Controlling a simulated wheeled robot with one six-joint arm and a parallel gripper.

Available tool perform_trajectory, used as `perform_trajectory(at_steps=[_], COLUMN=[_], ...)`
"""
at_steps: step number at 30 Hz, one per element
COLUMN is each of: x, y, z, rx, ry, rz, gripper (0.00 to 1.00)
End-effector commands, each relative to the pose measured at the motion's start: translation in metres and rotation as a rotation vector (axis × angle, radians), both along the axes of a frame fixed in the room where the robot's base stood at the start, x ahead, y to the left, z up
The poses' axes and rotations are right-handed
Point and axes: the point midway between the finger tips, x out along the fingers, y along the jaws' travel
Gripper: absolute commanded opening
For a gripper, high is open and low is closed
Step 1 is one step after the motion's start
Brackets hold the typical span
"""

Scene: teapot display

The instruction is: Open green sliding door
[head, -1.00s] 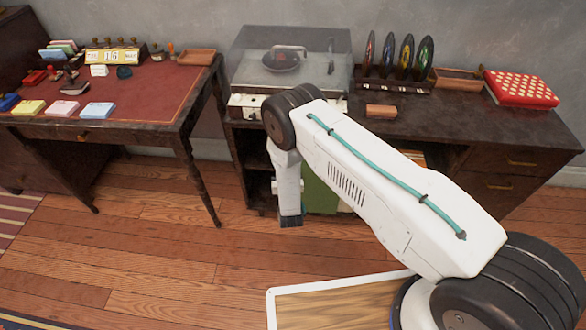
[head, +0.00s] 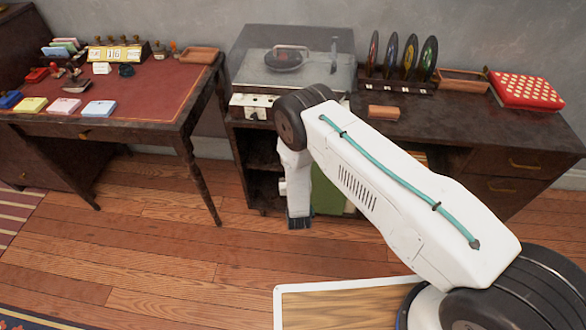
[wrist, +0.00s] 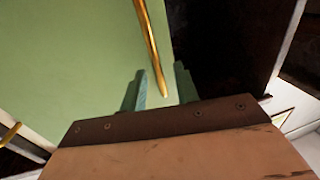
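The green sliding door (head: 328,192) is at the front of the dark cabinet under the record player, partly hidden behind my arm. In the wrist view the green door (wrist: 70,60) fills the upper left, with a dark gap along its right edge. A long gold handle (wrist: 151,45) runs near that edge. My gripper (wrist: 162,88) is open, its two teal fingers apart, with the handle's lower end showing between them. I cannot tell whether either finger touches it. In the head view my gripper (head: 299,222) points down low before the cabinet; its fingers are too small to read.
The record player (head: 285,62) and a rack of colored discs (head: 400,85) stand on the cabinet top (head: 450,115). A desk (head: 150,85) stands to the left. A second gold piece (wrist: 10,133) shows at the wrist view's left edge.

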Motion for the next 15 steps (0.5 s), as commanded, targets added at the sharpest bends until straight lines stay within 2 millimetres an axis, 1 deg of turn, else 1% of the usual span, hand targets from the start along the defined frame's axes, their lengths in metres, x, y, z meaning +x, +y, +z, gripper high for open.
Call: perform_trajectory(at_steps=[4, 12, 15], x=[-0.013, -0.059, -0.07], y=[0.0, 0.0, -0.001], z=[0.0, -0.001, -0.001], rx=[-0.001, -0.002, -0.001], ry=[0.001, 0.003, 0.002], rz=[0.002, 0.003, 0.002], gripper=[0.3, 0.3, 0.3])
